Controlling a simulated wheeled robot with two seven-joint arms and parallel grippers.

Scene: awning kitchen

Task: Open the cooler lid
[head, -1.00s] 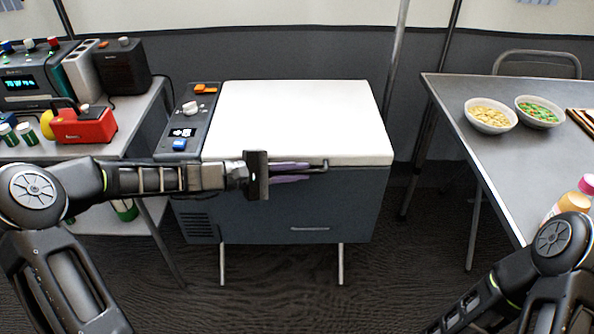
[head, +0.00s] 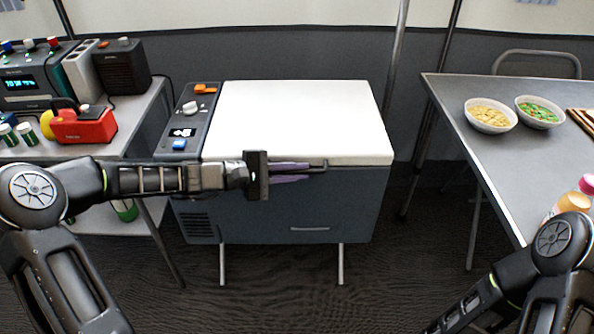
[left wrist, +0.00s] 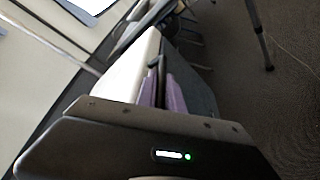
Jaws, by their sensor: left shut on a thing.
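The cooler (head: 300,205) stands in the middle on thin legs, with a dark blue-grey body. Its white lid (head: 300,120) lies flat and looks closed. A dark bar handle (head: 318,168) runs along the lid's front edge. My left gripper (head: 290,173) reaches in from the left at the front edge, with purple fingers shut on the handle. In the left wrist view the purple fingers (left wrist: 175,92) are close together beside the white lid (left wrist: 130,68); the exact grip is partly hidden. Of my right arm only links show at the lower right; its gripper is out of frame.
A control panel (head: 186,128) with knobs and a display is on the cooler's left side. A shelf (head: 145,125) with a red device (head: 92,128) stands left. A grey table (head: 455,100) with two bowls (head: 491,114) and bottles stands right. Air above the lid is clear.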

